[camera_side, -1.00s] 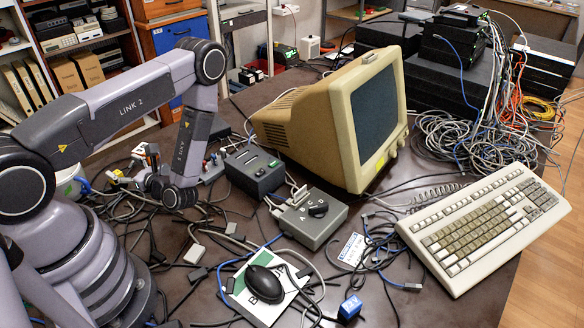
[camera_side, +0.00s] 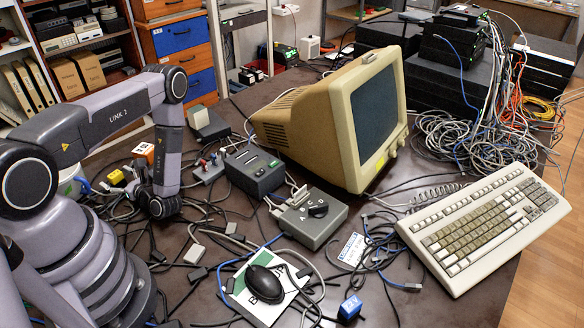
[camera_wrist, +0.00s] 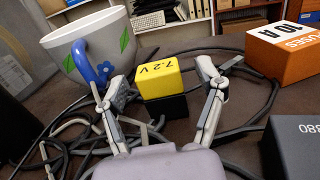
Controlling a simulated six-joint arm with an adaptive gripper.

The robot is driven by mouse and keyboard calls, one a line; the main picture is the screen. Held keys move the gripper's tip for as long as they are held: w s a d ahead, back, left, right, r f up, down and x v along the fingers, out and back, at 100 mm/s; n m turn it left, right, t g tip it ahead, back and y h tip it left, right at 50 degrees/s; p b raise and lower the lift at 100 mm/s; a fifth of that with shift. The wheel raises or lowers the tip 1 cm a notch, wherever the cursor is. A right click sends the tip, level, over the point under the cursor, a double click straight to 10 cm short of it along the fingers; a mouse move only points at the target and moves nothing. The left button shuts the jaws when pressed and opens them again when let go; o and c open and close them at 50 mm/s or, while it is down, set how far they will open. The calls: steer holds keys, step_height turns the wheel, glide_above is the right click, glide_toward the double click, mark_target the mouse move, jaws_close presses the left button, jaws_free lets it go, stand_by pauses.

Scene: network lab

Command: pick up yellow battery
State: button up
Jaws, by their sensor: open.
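The yellow battery (camera_wrist: 158,80) stands upright in the wrist view, a yellow block marked 7.2 V with a black lower part. My gripper (camera_wrist: 168,92) is open, with one finger on each side of the battery and clear gaps to it. In the side view, a yellow block (camera_side: 116,177) that looks like the battery shows left of my wrist. My gripper (camera_side: 133,186) is small there and partly hidden by my wrist. I cannot tell from the frames whether the fingertips reach fully past the battery.
A white cup with a blue handle (camera_wrist: 93,50) stands close at the left. An orange box (camera_wrist: 285,50) and a dark box (camera_wrist: 290,145) stand at the right. Loose black cables (camera_wrist: 235,128) lie around the battery. A grey switch box (camera_side: 310,215) is further right.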

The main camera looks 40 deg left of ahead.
steer(key=shift+a, duration=0.15)
jaws_close()
stand_by(0.4)
